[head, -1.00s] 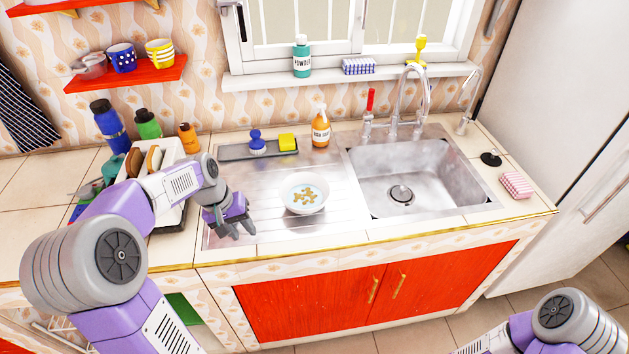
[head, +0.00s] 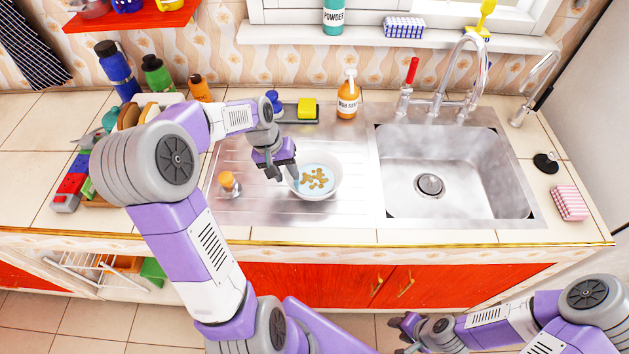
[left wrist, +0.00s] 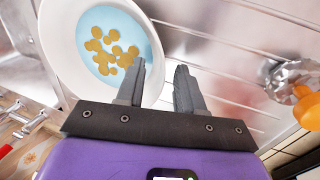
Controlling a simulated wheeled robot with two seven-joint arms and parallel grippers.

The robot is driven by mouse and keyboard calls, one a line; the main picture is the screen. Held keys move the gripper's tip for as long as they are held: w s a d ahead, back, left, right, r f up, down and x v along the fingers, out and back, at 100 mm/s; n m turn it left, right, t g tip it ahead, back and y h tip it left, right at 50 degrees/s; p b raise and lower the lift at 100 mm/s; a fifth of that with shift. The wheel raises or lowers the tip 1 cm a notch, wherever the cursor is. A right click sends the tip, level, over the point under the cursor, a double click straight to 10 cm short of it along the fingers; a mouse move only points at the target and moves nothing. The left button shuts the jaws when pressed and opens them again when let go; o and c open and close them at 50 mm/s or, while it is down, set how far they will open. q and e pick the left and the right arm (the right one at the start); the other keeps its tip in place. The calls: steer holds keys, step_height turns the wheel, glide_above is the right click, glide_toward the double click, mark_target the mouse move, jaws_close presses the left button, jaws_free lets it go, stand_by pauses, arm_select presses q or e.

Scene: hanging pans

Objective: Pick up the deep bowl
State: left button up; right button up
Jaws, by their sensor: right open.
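The deep bowl (head: 336,178) is white with a blue inside and brown pieces in it. It stands upright on the drainboard left of the sink. My left gripper (head: 284,179) is open at the bowl's left rim. In the left wrist view, one finger of the left gripper (left wrist: 162,70) overlaps the rim of the bowl (left wrist: 57,45) and the other is outside it. Contact with the rim cannot be told. My right gripper (head: 398,335) is open and empty, low in front of the red cabinet doors, far from the bowl.
A small orange-capped shaker (head: 229,186) stands on the drainboard left of the bowl. Behind are a tray with a yellow sponge (head: 307,108) and an orange soap bottle (head: 347,98). The sink (head: 460,170) lies to the right, with its faucet behind. Drainboard left of the bowl is mostly clear.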

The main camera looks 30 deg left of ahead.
arm_select(q)
steer(key=shift+x, duration=0.8)
jaws_close()
